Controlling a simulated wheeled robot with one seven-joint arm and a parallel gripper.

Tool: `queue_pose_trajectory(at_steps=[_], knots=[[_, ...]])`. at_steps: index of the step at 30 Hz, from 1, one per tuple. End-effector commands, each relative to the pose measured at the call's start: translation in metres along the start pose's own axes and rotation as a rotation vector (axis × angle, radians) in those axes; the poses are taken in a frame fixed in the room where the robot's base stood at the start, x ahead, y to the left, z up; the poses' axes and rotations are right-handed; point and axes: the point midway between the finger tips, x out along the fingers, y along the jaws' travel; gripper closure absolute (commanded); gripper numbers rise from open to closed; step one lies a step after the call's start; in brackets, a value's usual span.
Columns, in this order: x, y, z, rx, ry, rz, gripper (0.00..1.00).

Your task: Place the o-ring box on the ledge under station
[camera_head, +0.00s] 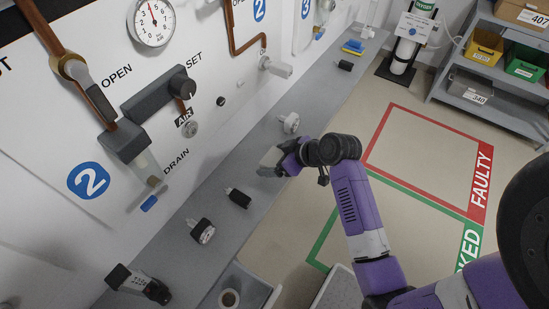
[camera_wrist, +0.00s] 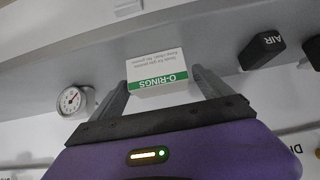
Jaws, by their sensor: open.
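The o-ring box (camera_wrist: 158,78) is a small white carton with a green band reading "O-RINGS", upside down in the wrist view. My gripper (camera_wrist: 160,84) is open, with one finger on each side of the box. I cannot tell whether the fingers touch it. In the head view my gripper (camera_head: 272,164) is over the long grey ledge (camera_head: 262,135), and a pale block, likely the box, shows at its fingers. Whether the box rests on the ledge is unclear. The station 2 panel (camera_head: 115,205) is on the wall at left.
In the wrist view a black block marked AIR (camera_wrist: 262,49) is near the box. A shelf (camera_head: 490,95) with bins stands at the far right.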

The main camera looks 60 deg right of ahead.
Motion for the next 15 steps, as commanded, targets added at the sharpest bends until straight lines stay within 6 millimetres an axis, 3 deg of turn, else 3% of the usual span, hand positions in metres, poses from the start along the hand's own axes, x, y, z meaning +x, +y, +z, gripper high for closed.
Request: queue_pose_trajectory(at_steps=[5, 15], knots=[[-0.01, 0.0, -0.002, 0.001, 0.001, 0.0, 0.11], [-0.076, 0.001, -0.002, -0.001, 0.001, 0.002, 0.11]])
